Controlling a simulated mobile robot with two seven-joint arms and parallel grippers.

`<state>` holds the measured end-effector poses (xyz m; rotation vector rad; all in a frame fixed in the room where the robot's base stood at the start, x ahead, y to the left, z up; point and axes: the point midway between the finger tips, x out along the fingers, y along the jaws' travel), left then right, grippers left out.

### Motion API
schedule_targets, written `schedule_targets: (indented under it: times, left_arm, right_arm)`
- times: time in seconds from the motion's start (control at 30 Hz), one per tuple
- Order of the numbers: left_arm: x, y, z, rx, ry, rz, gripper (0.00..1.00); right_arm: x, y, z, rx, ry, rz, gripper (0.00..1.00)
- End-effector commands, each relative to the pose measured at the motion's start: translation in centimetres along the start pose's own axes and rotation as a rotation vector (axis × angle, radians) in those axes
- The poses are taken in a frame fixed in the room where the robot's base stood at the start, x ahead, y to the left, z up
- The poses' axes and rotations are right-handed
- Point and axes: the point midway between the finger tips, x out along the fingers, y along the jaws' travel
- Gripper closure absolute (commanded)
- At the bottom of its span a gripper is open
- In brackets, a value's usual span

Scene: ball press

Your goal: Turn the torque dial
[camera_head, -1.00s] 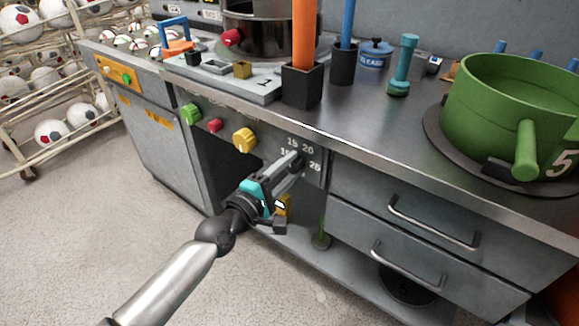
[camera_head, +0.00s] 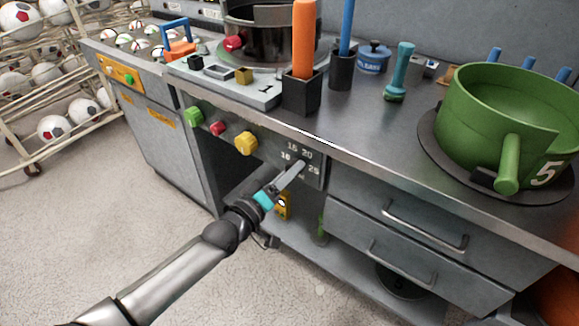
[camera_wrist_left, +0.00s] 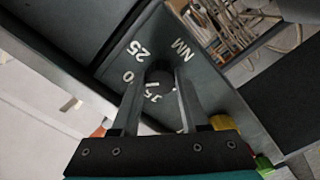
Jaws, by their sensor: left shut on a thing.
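The torque dial is a dark round knob (camera_wrist_left: 157,75) on the grey front panel, ringed by white numbers including 25 and the letters NM. In the head view, the dial's panel (camera_head: 318,178) shows white numbers, and my left gripper (camera_head: 298,170) mostly covers the knob. My left gripper comes from the front left with its fingers pointing at the panel. In the left wrist view, its two fingers (camera_wrist_left: 158,88) sit on either side of the knob, shut on it. My right gripper is in neither view.
Green (camera_head: 194,116), red (camera_head: 218,128) and yellow (camera_head: 244,143) knobs sit left of the dial. Drawers with a bar handle (camera_head: 425,225) are to the right. A green pot (camera_head: 470,125) stands on the counter above. Open floor lies at the left.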

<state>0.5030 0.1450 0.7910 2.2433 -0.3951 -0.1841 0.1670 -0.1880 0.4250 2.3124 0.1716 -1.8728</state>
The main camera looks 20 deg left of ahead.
Motion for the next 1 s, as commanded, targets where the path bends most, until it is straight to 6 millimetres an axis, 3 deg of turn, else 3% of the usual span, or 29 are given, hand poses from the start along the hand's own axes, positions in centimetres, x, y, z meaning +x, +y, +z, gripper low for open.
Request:
schedule_targets:
  times: [0.6, 1.0]
  left_arm:
    - [0.0, 0.1, -0.1, 0.572, -0.001, -0.002, 1.00]
    - [0.0, 0.0, 0.0, 0.817, 0.000, -0.001, 1.00]
  right_arm:
    - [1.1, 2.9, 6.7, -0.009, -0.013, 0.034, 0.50]
    - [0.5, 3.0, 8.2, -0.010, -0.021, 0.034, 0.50]
